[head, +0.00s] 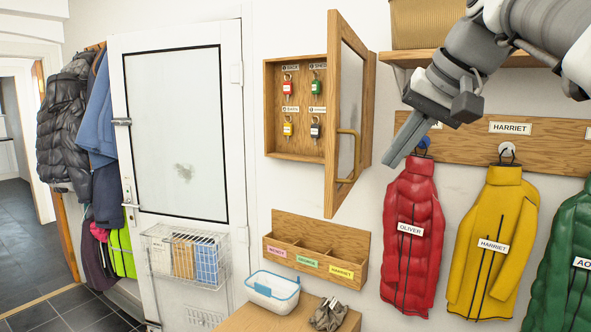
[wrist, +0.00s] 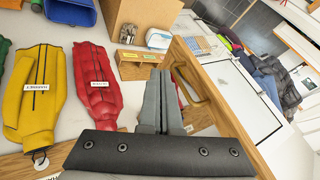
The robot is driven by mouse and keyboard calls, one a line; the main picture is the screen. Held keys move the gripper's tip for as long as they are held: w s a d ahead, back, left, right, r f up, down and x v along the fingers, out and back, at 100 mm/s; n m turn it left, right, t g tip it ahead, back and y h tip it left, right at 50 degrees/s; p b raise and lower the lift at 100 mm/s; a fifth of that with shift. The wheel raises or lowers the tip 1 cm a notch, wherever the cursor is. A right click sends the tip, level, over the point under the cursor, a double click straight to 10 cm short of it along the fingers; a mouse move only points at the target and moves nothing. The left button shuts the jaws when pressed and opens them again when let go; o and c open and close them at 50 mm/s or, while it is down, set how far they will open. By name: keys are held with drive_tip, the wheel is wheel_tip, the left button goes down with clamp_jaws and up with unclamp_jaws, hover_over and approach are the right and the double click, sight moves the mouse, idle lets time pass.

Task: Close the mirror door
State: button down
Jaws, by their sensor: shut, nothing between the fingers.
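The mirror door (head: 365,105) is a wood-framed panel on the wall cabinet (head: 273,105). It stands wide open, sticking out from the cabinet's right side, with its glazed face and wooden handle (head: 347,155) towards the right. My gripper (head: 390,163) is shut and empty, right of the door and in front of the coat rail. In the wrist view my gripper (wrist: 160,75) points past the door's wooden frame (wrist: 228,115); the handle (wrist: 193,82) shows just right of the fingers. I see no clear contact with the door.
Keys on tags hang inside the cabinet. Red (head: 412,235), yellow (head: 485,240) and green coats (head: 563,270) hang close to the right. A wooden letter rack (head: 310,230) is below, above a bench (head: 290,318). A white door (head: 180,120) stands left.

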approach(333, 202)
wheel_tip(333, 202, down, 4)
drive_tip(key=w+d, duration=0.1)
drive_tip(key=d, duration=0.2)
drive_tip(key=a, duration=0.1)
drive_tip(key=w+a, duration=0.2)
drive_tip(key=a, duration=0.1)
drive_tip(key=shift+f, duration=0.1)
drive_tip(key=shift+a, duration=0.15)
